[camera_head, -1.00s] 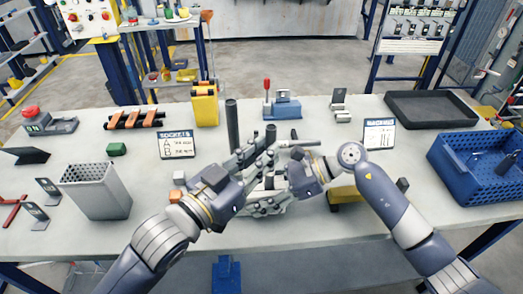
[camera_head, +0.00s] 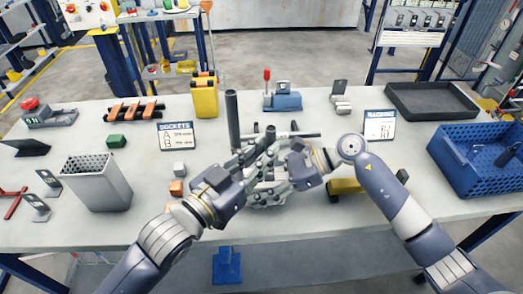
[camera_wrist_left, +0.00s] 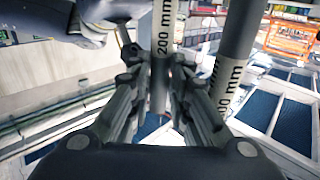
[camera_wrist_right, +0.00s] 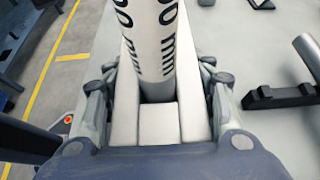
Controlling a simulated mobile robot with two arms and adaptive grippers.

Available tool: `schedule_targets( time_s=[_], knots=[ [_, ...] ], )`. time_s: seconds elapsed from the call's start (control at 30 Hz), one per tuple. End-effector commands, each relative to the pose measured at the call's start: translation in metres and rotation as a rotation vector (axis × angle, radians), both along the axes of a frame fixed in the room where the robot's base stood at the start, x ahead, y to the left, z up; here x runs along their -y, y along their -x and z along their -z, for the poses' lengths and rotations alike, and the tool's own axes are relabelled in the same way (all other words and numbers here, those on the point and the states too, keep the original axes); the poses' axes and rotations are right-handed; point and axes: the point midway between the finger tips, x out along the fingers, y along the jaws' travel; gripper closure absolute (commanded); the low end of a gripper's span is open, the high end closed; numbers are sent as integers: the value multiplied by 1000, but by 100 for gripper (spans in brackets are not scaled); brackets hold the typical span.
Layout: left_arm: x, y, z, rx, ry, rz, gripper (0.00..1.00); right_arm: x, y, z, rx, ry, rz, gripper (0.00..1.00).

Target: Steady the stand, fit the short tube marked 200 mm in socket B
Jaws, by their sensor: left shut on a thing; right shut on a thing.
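The short dark tube (camera_head: 270,131) stands about upright over the stand. My left gripper (camera_head: 262,148) is shut on it; the left wrist view shows its 200 mm label (camera_wrist_left: 163,35) between the fingers. A taller dark tube (camera_head: 233,120) stands upright just left of it. The pale stand (camera_head: 266,197) is mostly hidden by both grippers. My right gripper (camera_head: 283,168) is shut on a pale part of the stand (camera_wrist_right: 158,123). A labelled tube (camera_wrist_right: 152,35) rises close in front of it; its first digit is cut off. Socket B and the short tube's lower end are hidden in the head view.
The sockets card (camera_head: 177,136) stands behind left, another card (camera_head: 379,126) behind right. A perforated grey bin (camera_head: 97,185) is left, a blue crate (camera_head: 475,165) right, a black tray (camera_head: 432,106) at the back right. Small cubes (camera_head: 177,188) lie left of my left gripper.

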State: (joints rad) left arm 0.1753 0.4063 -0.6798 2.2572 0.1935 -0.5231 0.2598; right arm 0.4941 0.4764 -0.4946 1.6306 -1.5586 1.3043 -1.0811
Motion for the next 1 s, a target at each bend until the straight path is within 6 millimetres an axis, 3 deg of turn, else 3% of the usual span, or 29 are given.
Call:
schedule_targets(
  time_s=[0.53,0.57,0.63,0.67,1.0],
  knots=[
    [0,0,14,0,0,0,100,0,1,2,-3,3,-2,81],
    [0,0,13,1,-1,0,78,0,1,2,-3,3,-2,81],
    [0,0,13,1,0,0,62,0,1,2,-3,3,-2,81],
    [0,0,13,1,-1,0,59,0,1,2,-3,3,-2,81],
    [-1,1,15,-2,-2,-1,59,0,1,2,-2,3,-2,81]
  ],
)
